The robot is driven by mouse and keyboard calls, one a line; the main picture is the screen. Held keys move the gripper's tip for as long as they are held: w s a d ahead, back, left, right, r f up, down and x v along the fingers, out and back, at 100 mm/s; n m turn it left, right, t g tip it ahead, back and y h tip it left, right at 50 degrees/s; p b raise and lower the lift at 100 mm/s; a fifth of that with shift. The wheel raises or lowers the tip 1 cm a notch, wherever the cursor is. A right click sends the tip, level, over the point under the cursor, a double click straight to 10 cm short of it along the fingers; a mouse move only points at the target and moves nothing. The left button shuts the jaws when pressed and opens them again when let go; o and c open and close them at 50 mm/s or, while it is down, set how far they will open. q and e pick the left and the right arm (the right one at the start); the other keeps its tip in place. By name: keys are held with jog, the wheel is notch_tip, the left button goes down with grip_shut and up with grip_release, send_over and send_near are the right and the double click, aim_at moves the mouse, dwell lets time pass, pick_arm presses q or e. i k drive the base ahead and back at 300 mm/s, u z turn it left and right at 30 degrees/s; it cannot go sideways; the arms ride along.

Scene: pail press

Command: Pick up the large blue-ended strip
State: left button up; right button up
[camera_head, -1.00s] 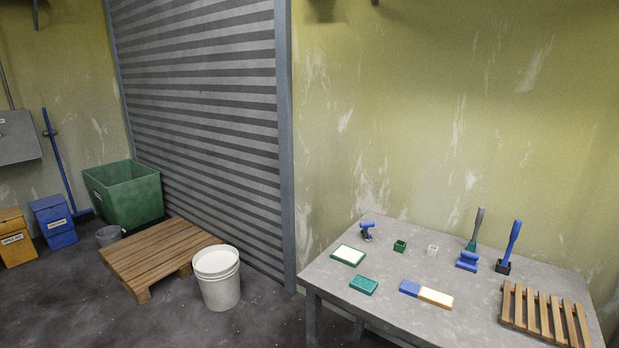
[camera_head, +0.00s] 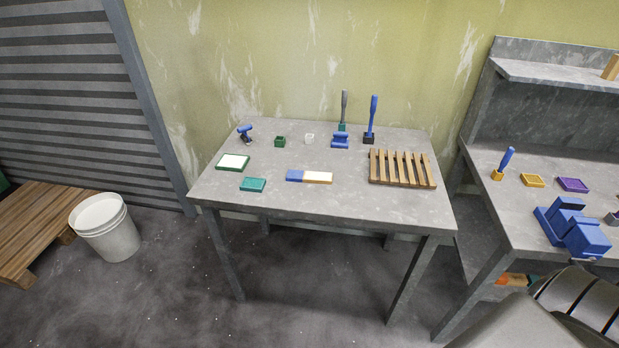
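The large blue-ended strip (camera_head: 309,177) lies flat near the front middle of the grey table (camera_head: 340,203) in the head view. Its left end is blue and the rest is pale cream with a tan edge. Nothing covers it. Neither of my grippers shows; a dark ribbed arm part of mine shows at the lower right corner.
On the table stand a teal tray (camera_head: 253,185), a green-rimmed white tray (camera_head: 233,162), a wooden slatted rack (camera_head: 402,168), a blue-handled tool (camera_head: 372,120) and small blocks. A white bucket (camera_head: 106,228) stands left. A second bench (camera_head: 500,190) with a blue vise (camera_head: 573,230) stands right.

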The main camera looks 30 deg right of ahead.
aim_at(293, 175)
jog(key=u, duration=0.9)
jog(key=i, duration=1.6)
jog(key=z, duration=3.2)
